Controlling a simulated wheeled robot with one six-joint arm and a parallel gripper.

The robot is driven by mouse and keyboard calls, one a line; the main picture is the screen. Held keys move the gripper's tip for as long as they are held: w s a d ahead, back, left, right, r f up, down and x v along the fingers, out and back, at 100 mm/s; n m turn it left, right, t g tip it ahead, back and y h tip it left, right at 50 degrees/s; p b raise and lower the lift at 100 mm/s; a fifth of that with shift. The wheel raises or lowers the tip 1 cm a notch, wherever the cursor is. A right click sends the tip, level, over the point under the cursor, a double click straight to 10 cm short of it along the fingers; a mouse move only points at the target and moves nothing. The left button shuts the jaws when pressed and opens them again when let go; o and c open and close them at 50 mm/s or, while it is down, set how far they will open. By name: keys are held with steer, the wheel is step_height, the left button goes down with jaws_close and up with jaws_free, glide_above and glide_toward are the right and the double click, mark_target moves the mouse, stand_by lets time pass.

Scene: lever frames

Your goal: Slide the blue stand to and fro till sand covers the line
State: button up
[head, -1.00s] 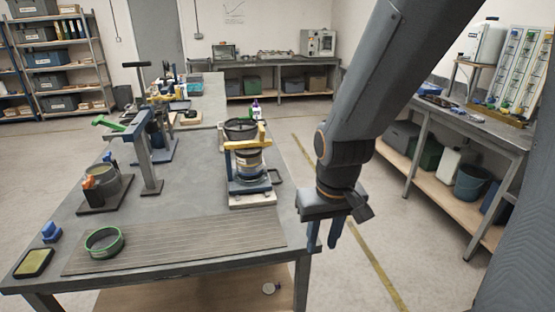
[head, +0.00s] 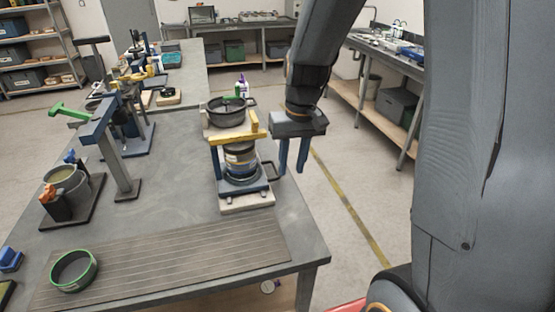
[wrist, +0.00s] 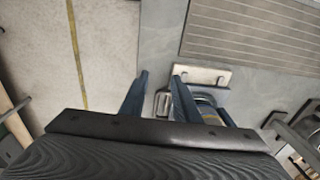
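The blue stand (head: 216,165) with a yellow top bar (head: 238,135) rests on a pale base plate (head: 246,202) near the table's right edge. A jar with a yellow band (head: 240,158) stands inside the frame. A dark loop handle (head: 270,170) sticks out at the stand's right side. My gripper (head: 291,170) points down just right of the stand, open and empty. In the wrist view the handle (wrist: 162,104) shows between my fingers (wrist: 161,77), seemingly below them; contact is unclear. I cannot make out sand or a line.
A ribbed mat (head: 170,262) with a green-rimmed ring (head: 73,271) lies at the table's front. A blue-grey post stand (head: 118,160) and a grey cup (head: 66,182) stand to the left. A purple-and-white bottle (head: 241,88) is behind the pan. Open floor lies right of the table.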

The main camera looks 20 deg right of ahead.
steer(key=y+p, duration=0.1)
glide_toward(276, 169)
steer(key=shift+g, duration=0.3)
steer(key=shift+w+a+f+p, duration=0.15)
steer(key=shift+f+p, duration=0.35)
steer(key=shift+f, duration=0.75)
steer(key=shift+a+f+p, duration=0.15)
steer(key=shift+f+p, duration=0.3)
steer(key=shift+f, duration=0.75)
steer(key=shift+w+a+f+p, duration=0.15)
steer(key=shift+f+p, duration=0.35)
steer(key=shift+f, duration=0.75)
steer(key=shift+c, duration=0.5)
jaws_close()
steer(key=shift+a, duration=0.1)
